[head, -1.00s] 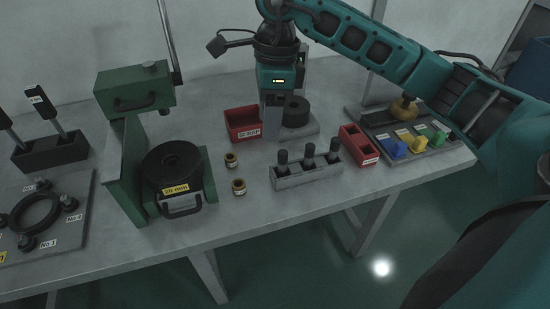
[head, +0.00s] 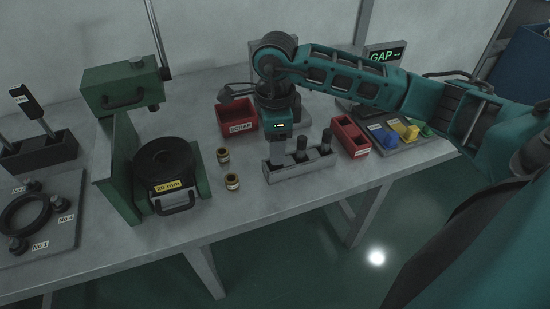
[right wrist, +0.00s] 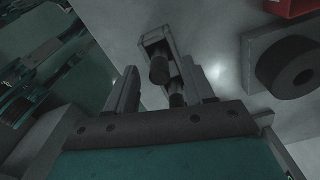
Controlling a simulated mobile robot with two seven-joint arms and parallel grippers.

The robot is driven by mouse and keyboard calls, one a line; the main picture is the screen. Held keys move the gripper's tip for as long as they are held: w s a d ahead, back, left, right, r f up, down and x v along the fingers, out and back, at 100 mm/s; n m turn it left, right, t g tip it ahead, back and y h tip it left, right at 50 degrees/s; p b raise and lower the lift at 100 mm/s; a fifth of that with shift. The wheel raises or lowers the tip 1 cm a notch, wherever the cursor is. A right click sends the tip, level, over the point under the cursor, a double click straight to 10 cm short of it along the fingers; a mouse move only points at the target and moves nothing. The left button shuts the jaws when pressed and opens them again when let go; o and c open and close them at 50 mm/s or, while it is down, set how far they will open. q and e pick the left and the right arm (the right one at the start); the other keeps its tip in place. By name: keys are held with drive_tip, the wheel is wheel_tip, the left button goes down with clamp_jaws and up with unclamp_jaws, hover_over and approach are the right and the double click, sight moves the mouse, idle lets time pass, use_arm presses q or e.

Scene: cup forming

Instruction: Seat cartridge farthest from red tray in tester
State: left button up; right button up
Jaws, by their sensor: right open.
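A grey rack (head: 300,170) holds dark upright cartridges; the middle one (head: 302,147) and the right one (head: 326,140) show. My right gripper (head: 278,146) points down over the rack's left end and hides the cartridge place there. In the right wrist view, my right gripper (right wrist: 158,85) is open, with two dark cartridges (right wrist: 158,68) showing between and beyond its fingers. A red tray (head: 351,136) stands beside the rack's right end. Another red tray (head: 238,120), marked SCRAP, stands behind left. A GAP display (head: 384,56), possibly the tester's, stands at the back right. My left gripper is out of view.
A green press (head: 160,165) stands left of two small brass cups (head: 232,181). Coloured blocks (head: 405,130) sit at the right. In the right wrist view, a black disc (right wrist: 290,66) lies on a grey block. The table front is clear.

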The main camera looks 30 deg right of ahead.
drive_tip(key=shift+f, duration=0.55)
clamp_jaws()
